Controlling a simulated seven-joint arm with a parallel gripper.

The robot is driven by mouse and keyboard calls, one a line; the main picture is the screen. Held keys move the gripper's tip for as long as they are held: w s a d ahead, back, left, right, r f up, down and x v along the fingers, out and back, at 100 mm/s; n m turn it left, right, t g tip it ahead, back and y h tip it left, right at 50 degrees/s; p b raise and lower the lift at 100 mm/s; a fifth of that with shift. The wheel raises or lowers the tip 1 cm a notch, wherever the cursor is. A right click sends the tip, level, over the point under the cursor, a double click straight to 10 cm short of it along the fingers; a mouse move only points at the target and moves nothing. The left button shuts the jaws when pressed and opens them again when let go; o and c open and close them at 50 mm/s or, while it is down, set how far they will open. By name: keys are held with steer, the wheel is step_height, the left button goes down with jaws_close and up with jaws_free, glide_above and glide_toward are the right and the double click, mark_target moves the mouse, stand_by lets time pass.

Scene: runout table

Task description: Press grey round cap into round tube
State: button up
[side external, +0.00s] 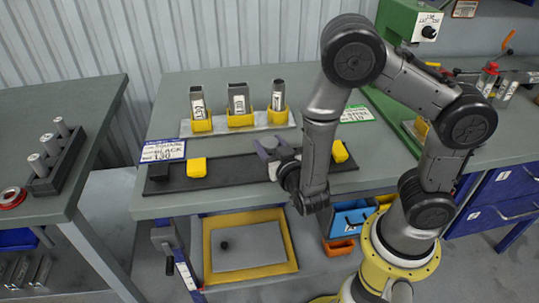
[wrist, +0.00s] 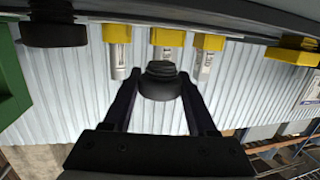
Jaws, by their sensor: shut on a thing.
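My gripper (side external: 270,150) is over the dark mat in the side view, in front of the tubes. In the wrist view its two fingers (wrist: 160,88) are shut on the round cap (wrist: 161,76), which looks dark grey and stepped. The cap is clear of the tubes. The round tube (side external: 278,94) stands upright in the right-hand yellow holder, behind my gripper; what looks like the same tube is at the left of the row in the wrist view (wrist: 118,58). The cap is hard to make out in the side view.
Two other tubes, left (side external: 197,100) and middle (side external: 238,98), stand in yellow holders on a pale strip. The dark mat (side external: 230,172) bears a yellow block (side external: 197,164) and a black block (side external: 158,170) at left, and another yellow block (side external: 340,151) near my arm.

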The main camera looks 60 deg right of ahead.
mark_target(269, 142)
step_height(269, 142, up, 5)
steer(key=shift+f, duration=0.2)
steer(key=w+r+n+t+y, duration=0.2)
steer(key=w+r+n+y, duration=0.15)
steer(key=w, duration=0.65)
steer(key=d+r+m+g+h, duration=0.1)
steer(key=d+r, duration=0.3)
steer(key=d, duration=0.5)
steer(key=d+r+m+h, duration=0.2)
steer(key=d+r, duration=0.2)
steer(key=d, duration=0.6)
steer(key=shift+g+h, duration=0.35)
steer(key=shift+g, duration=0.05)
steer(key=shift+f+m, duration=0.15)
steer(key=shift+m, duration=0.1)
steer(key=shift+f, duration=2.8)
